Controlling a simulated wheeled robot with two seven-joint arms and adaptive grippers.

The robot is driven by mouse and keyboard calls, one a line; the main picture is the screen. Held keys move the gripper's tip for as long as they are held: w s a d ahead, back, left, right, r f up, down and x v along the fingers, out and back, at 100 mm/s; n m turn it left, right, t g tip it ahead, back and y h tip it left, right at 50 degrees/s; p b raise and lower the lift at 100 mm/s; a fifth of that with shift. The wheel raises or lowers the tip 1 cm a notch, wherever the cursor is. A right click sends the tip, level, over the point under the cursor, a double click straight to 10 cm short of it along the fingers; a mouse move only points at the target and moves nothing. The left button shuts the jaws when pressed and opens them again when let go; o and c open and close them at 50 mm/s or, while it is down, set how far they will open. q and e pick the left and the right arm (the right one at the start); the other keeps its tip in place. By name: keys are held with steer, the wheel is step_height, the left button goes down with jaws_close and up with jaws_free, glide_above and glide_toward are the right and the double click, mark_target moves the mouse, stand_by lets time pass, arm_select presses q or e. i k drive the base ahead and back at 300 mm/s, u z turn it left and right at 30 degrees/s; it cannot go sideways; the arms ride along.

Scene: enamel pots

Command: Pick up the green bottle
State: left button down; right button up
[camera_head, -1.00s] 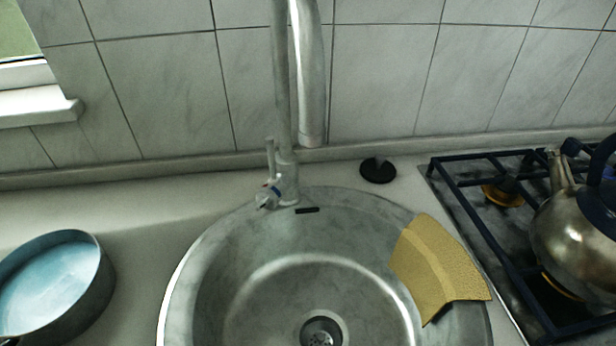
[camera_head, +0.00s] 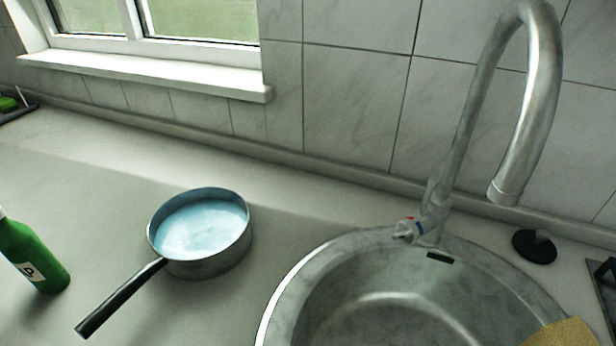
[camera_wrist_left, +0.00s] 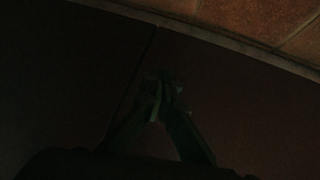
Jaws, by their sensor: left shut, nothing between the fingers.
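The green bottle (camera_head: 33,256) stands on the counter at the left edge of the head view. It has a white label with a dark letter, and its top is partly cut off by the frame edge. My left gripper (camera_wrist_left: 160,98) shows in the dark left wrist view, with its fingertips together and nothing between them. Dark panels and a strip of tiled floor are around it there, and the bottle is not in that view. My right gripper is in neither view.
A saucepan (camera_head: 205,262) with a blue inside stands right of the bottle, its handle (camera_head: 120,298) pointing toward the front left. A steel sink (camera_head: 315,290) and tall faucet (camera_head: 540,90) are at the right. The counter behind the pan is clear.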

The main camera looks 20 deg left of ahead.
mark_target(19, 244)
steer(key=k, duration=0.5)
steer(key=z, duration=0.6)
steer(key=i, duration=0.2)
steer(key=u, duration=2.1)
